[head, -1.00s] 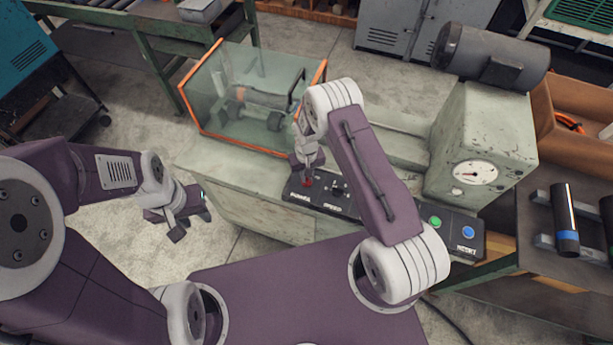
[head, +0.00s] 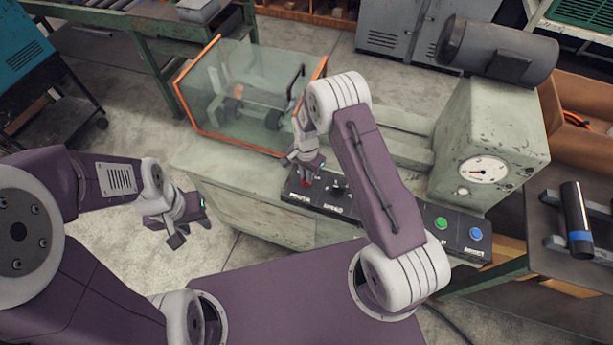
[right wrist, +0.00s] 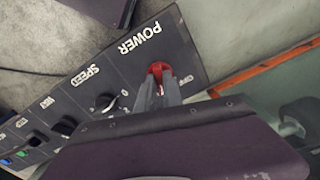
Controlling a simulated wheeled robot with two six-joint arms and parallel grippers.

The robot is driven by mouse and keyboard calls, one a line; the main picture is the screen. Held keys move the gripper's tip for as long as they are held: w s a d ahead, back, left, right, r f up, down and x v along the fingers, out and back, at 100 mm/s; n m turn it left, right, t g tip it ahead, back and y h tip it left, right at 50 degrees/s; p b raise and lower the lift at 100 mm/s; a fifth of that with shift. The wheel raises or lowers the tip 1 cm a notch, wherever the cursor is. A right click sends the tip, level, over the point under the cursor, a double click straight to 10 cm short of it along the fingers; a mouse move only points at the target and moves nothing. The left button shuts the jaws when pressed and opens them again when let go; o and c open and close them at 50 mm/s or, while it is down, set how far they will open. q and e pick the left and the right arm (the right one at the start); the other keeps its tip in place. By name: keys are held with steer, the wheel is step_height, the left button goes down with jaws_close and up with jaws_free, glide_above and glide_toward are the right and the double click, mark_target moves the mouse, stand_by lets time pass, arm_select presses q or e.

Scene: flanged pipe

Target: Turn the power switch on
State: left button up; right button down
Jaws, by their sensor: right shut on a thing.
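The power switch (right wrist: 159,69) is a red knob at the end of the black control panel, under the label POWER in the right wrist view. It also shows as a red spot in the head view (head: 306,181). My right gripper (right wrist: 160,84) reaches down at the switch, with its fingers shut on the red knob. The fingers hide part of the knob, and I cannot tell whether it points to on or off. My left gripper (head: 190,225) hangs over the floor on the left, away from the panel. Its finger gap is not clear.
The SPEED knob (right wrist: 105,103) sits beside the power switch. Green (head: 441,223) and blue (head: 475,233) buttons are farther right on the panel. A clear guard with orange edges (head: 250,100) stands behind the switch. A gauge (head: 482,170) is on the machine's housing.

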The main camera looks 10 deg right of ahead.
steer(key=m+b, duration=0.1)
steer(key=m, duration=0.4)
steer(key=shift+m, duration=0.4)
stand_by(0.3)
steer(key=c, duration=1.5)
jaws_free()
steer(key=shift+a, duration=0.1)
steer(key=shift+r, duration=0.1)
step_height(320, 180, up, 9)
steer(key=shift+b, duration=0.85)
